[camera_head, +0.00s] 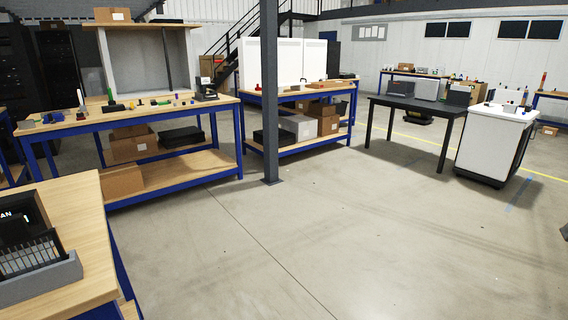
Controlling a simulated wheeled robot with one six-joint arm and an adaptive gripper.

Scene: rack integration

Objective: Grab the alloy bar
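I cannot pick out an alloy bar for certain. Small items lie on the long wood-topped workbench (112,118) at left, too small to name. My gripper and arm are not in view.
A near bench (85,235) at lower left holds a grey tray (45,285) with a black rack part. A black table (420,103) and white cabinet (490,145) stand right. The middle floor (330,230) is clear.

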